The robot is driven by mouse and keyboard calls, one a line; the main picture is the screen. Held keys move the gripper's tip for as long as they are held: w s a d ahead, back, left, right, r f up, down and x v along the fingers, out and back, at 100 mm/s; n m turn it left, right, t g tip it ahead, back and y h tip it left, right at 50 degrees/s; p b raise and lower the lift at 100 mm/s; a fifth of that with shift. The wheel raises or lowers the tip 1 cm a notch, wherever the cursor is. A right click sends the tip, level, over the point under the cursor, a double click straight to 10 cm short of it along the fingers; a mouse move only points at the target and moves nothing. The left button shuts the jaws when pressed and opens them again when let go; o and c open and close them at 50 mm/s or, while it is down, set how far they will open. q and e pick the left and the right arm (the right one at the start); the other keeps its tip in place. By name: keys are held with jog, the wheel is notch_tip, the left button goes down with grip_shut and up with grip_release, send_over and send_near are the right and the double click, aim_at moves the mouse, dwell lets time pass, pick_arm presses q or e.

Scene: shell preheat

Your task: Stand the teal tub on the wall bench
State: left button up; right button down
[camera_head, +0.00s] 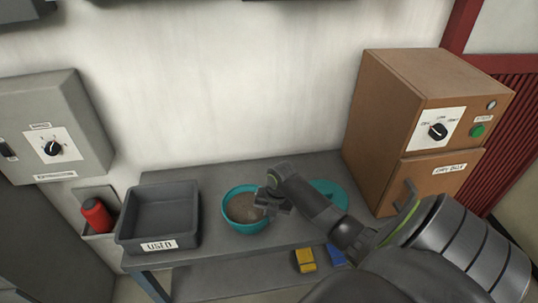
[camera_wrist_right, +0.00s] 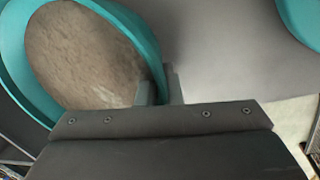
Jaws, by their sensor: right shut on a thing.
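A round teal tub (camera_head: 243,228) with grey-brown grainy stuff (camera_head: 243,207) in it is at the middle of the grey wall bench (camera_head: 290,237). It looks upright; I cannot tell if its base touches the bench top. My right gripper (camera_head: 267,203) is shut on the tub's right rim. In the right wrist view, the two fingers (camera_wrist_right: 160,88) pinch the rim of the tub (camera_wrist_right: 140,30), and the stuff fills the left of the picture. My left gripper is not in view.
A second teal thing (camera_head: 332,190) is on the bench, partly behind my arm. A grey bin labelled USED (camera_head: 157,245) stands left of the tub. A brown oven-like cabinet (camera_head: 388,110) stands right. Yellow (camera_head: 305,260) and blue items lie below. A red cylinder (camera_head: 96,215) is far left.

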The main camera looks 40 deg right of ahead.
jog(key=c, duration=1.7)
grip_release()
jog(key=shift+o, duration=0.6)
notch_tip(320, 180, up, 12)
jog(key=s+d+b, duration=0.1)
jog(key=b, duration=0.1)
jog(key=shift+s+d, duration=0.2)
jog(key=shift+s, duration=0.1)
